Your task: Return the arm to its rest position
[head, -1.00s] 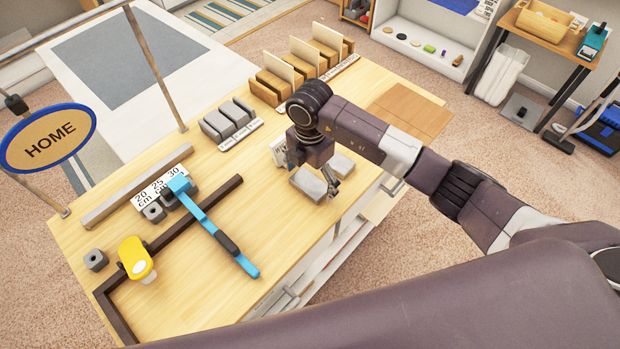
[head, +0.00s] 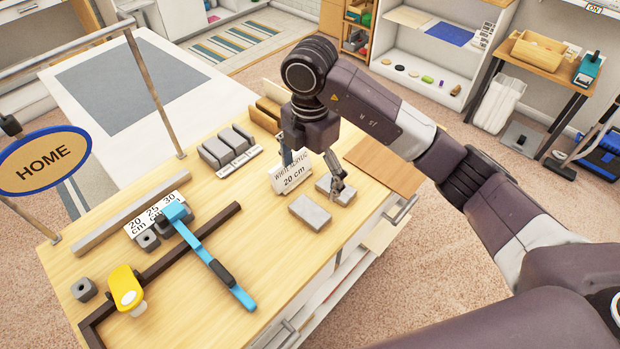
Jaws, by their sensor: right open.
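My right arm (head: 380,115) reaches in from the right over the workbench (head: 230,270), its elbow bent. My right gripper (head: 312,176) points down with its fingers spread and nothing seen between them. It hangs above the bench near a small card (head: 291,175) reading "WHITE ACRYLIC 20 cm" and two grey blocks. The nearer grey block (head: 310,212) lies clear of the fingers; the farther one (head: 344,192) is partly behind a fingertip. Whether that finger touches it I cannot tell. My left gripper is out of view.
A blue-handled tool (head: 212,250), a dark L-shaped fence (head: 190,245) and a yellow item (head: 124,285) lie at the left of the bench. Grey slotted holders (head: 222,147) stand behind. A HOME sign (head: 45,163) stands at the far left.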

